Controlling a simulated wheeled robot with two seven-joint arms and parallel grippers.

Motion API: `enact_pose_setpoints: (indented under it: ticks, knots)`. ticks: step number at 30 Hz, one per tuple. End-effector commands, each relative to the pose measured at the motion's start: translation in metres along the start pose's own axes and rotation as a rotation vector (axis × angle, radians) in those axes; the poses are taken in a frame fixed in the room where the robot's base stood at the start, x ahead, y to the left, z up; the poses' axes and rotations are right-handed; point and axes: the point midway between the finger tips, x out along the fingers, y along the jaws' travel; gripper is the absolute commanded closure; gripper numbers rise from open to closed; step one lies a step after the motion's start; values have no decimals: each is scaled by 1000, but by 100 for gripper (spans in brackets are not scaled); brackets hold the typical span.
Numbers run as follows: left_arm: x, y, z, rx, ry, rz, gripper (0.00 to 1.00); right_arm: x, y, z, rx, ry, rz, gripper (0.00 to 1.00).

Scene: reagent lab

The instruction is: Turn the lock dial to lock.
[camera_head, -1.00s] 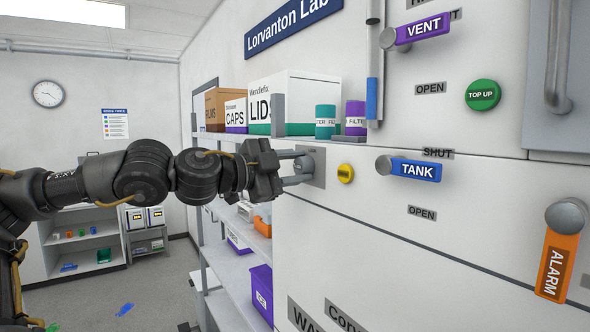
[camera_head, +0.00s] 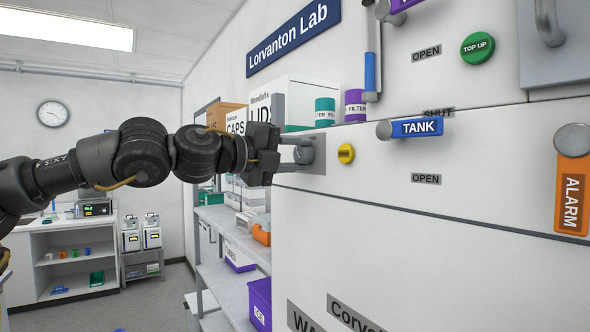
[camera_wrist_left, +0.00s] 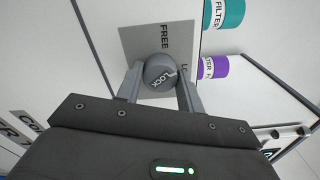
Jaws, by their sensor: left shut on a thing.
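The lock dial (camera_head: 304,152) is a round grey knob on a grey square plate (camera_head: 319,150) on the white cabinet front. My left gripper (camera_head: 297,153) reaches it from the left, its fingers shut on the dial.
A yellow button (camera_head: 346,153) is just right of the dial. The blue TANK handle (camera_head: 417,128) and orange ALARM handle (camera_head: 572,195) are farther right. A shelf (camera_head: 225,222) with boxes stands behind and below the gripper.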

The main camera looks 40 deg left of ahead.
Motion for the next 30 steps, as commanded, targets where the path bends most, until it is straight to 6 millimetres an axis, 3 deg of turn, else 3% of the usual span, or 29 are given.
enact_pose_setpoints:
  ticks: [1,12,30]
  knots:
    - [0,4,-1,45,-2,0,85,10,0,1,0,0,0,64]
    - [0,4,-1,378,-1,1,85,39,0,4,0,0,0,64]
    - [0,1,0,659,0,0,85,58,0,6,-1,0,1,64]
